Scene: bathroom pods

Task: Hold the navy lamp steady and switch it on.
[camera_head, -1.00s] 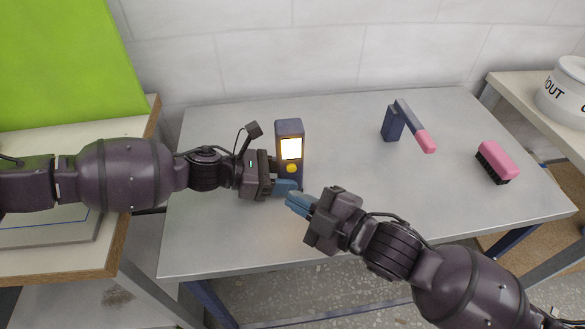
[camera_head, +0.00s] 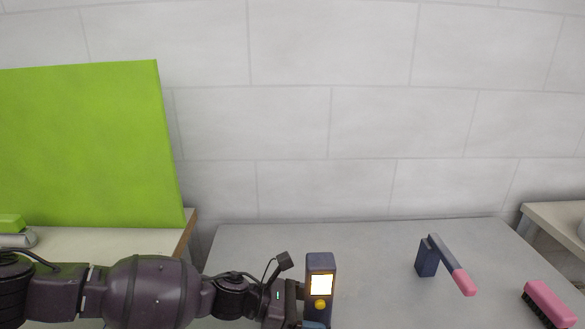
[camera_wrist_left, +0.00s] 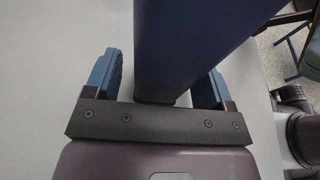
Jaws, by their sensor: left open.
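The navy lamp (camera_head: 320,262) stands upright on the grey table in the head view, its front panel glowing bright white with an orange edge. A yellow button (camera_head: 320,304) sits below the panel. My left gripper (camera_head: 314,324) is at the lamp's lower part, partly cut off by the bottom edge. In the left wrist view the lamp's navy body (camera_wrist_left: 185,40) stands between the two blue fingers of the open left gripper (camera_wrist_left: 162,68). A clear gap shows on the left finger's side; the right finger is close to the body. My right gripper is in neither current view.
On the grey table (camera_head: 380,240), a navy block with a pink-tipped bar (camera_head: 445,260) stands right of the lamp. A pink brush (camera_head: 548,302) lies farther right. A green panel (camera_head: 85,150) rises at the left, before the white wall. The table between lamp and block is clear.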

